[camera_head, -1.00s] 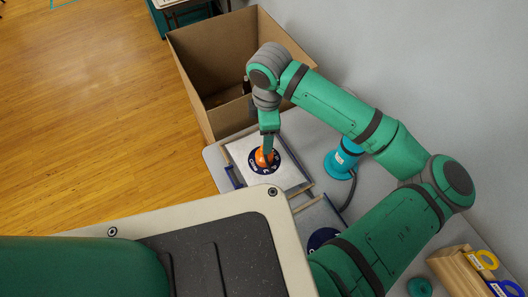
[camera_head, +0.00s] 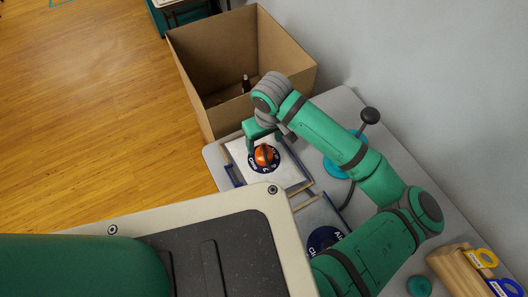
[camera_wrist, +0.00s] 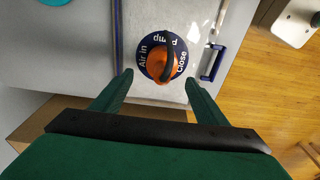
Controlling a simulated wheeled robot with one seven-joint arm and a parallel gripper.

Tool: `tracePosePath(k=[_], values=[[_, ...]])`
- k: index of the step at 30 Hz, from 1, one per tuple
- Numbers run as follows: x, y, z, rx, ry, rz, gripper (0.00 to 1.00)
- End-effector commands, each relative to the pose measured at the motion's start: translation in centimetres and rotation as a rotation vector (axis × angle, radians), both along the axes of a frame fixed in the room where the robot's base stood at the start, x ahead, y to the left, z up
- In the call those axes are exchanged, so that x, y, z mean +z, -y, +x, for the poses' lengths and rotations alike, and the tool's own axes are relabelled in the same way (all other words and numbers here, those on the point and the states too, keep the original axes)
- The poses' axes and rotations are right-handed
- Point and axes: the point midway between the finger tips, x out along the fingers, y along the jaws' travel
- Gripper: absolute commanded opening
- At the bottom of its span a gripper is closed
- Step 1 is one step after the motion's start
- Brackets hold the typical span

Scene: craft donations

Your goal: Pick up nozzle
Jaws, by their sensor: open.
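I cannot tell for sure which thing is the nozzle. An orange knob-like piece (camera_head: 264,156) sits on a round dark-blue dial on a pale panel. In the wrist view the orange piece (camera_wrist: 158,67) has a black curved strip over it, and the dial (camera_wrist: 147,45) reads "Air in", "Pump" and "Close". My gripper (camera_wrist: 157,78) is open, its fingertips on either side of the orange piece's near edge in that view. It holds nothing. In the head view my gripper (camera_head: 264,138) is at the panel's far side, close by the dial; contact cannot be told.
A black ball-topped handle (camera_head: 370,115) rises near a teal round base (camera_head: 337,168), partly behind my arm. A second panel (camera_head: 330,214) lies nearer. A wooden block (camera_head: 458,272) holds coloured rings.

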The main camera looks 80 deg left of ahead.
Motion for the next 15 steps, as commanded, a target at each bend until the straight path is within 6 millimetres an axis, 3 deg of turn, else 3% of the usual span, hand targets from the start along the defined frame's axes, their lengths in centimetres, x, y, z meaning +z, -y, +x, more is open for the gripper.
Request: tracePosePath(k=[10, 15], values=[[-2.8, -0.1, -0.1, 0.002, 0.001, -0.002, 0.67], [-5.3, 0.0, -0.3, 0.002, 0.002, -0.003, 0.67]])
